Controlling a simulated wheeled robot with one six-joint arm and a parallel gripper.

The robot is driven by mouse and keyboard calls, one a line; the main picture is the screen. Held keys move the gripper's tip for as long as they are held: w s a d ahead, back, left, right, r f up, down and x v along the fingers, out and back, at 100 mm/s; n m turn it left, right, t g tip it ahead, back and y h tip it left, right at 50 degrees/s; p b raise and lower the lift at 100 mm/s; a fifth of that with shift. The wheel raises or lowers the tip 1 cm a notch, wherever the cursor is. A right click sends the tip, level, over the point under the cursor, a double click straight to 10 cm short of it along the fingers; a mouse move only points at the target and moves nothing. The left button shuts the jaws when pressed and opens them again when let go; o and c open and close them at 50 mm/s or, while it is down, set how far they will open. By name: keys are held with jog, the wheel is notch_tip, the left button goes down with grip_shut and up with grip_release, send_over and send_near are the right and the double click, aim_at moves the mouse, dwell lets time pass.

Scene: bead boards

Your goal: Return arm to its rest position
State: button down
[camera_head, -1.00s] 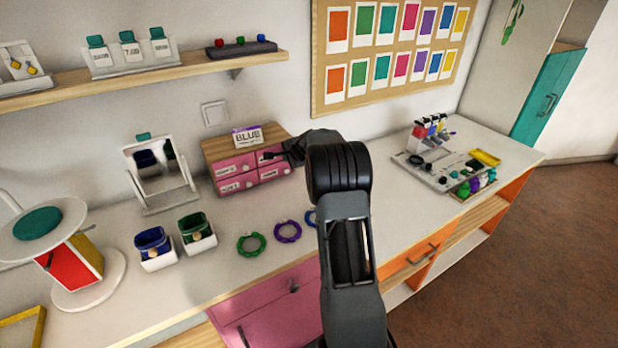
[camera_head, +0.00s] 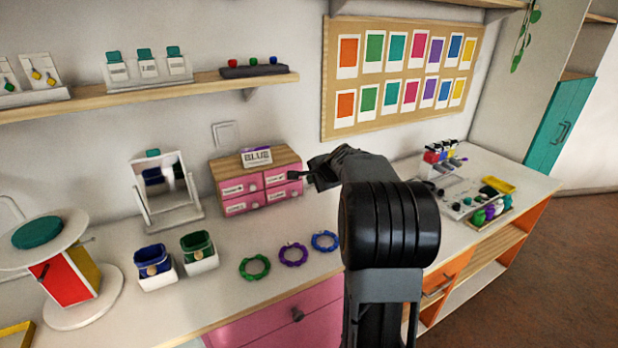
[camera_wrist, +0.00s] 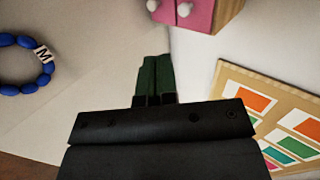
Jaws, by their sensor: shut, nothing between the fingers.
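My arm (camera_head: 385,230) rises in front of the counter in the head view and bends back toward the pink drawer box. My gripper (camera_head: 292,175) is small there, beside the right side of that box. In the wrist view my gripper (camera_wrist: 155,62) has its two dark green fingers pressed together, with nothing between them. It is above the counter and apart from the blue bracelet (camera_wrist: 22,65), which carries a white letter bead. That blue bracelet (camera_head: 325,241) also lies on the counter in the head view.
The drawer box (camera_head: 258,182) bears a BLUE sign (camera_head: 257,156). Purple (camera_head: 293,255) and green (camera_head: 254,267) bracelets lie left of my arm. Two bins (camera_head: 153,266) and a mirror (camera_head: 166,190) stand farther left. A bead tray (camera_head: 470,205) is at right. A shelf (camera_head: 190,89) overhangs the back.

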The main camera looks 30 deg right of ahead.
jog(key=shift+s+r, duration=0.2)
jog(key=shift+s, duration=0.1)
jog(key=s+a+f+n+g, duration=0.2)
jog(key=s+a+n+g, duration=0.1)
jog(key=s+a+n, duration=0.6)
jog(key=s+a+f+n+g, duration=0.3)
jog(key=s+a+n, duration=0.6)
jog(key=s+a, duration=0.4)
jog(key=shift+s+a+f, duration=0.15)
jog(key=shift+s+a, duration=0.2)
jog(key=shift+s, duration=1.6)
